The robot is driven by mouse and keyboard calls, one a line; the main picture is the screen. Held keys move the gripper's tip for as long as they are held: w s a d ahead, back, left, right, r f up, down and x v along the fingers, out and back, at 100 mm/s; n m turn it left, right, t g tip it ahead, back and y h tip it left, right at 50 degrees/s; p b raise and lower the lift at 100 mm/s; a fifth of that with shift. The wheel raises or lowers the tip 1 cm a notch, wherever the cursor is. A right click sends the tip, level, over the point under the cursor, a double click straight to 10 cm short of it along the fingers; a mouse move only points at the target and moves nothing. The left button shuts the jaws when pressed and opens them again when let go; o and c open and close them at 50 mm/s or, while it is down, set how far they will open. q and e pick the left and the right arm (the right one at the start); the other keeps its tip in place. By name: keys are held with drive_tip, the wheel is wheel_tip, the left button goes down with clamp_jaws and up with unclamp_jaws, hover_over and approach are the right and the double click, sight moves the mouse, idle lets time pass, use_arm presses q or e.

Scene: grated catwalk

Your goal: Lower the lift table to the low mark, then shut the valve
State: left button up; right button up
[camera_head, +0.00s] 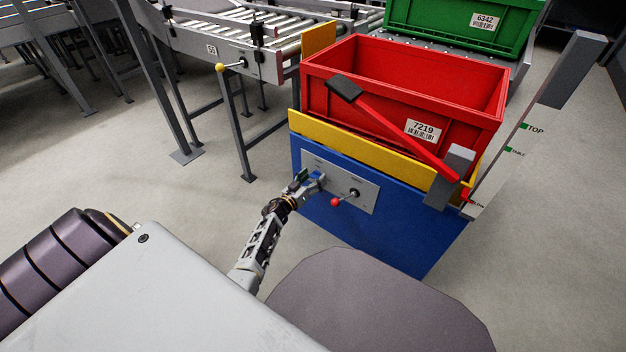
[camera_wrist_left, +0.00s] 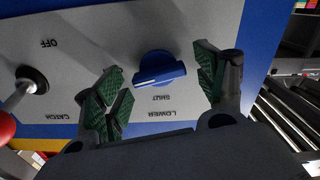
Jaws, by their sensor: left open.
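The lift table has a blue body (camera_head: 400,232) with a yellow edge (camera_head: 385,152) and bears a red crate (camera_head: 345,120) labelled 7219. On its front a grey panel (camera_head: 318,192) carries a catch lever with a red knob (camera_head: 336,201). The blue valve knob (camera_wrist_left: 160,68) shows in the left wrist view above the upside-down words SHUT and LOWER; its white line lies nearly level. My left gripper (camera_head: 308,180) is open at the panel, its green-padded fingers (camera_wrist_left: 158,88) on either side of the knob, with no clear contact. My right gripper is out of view.
A grey post (camera_head: 570,72) at the right bears TOP, TABLE and low marks; a red tip (camera_head: 466,195) shows near the lowest. A red bar with a black pad (camera_head: 345,88) crosses the crate. Roller conveyors and a green crate (camera_head: 450,28) stand behind.

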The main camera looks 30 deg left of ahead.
use_arm(q)
drive_tip(key=c, duration=1)
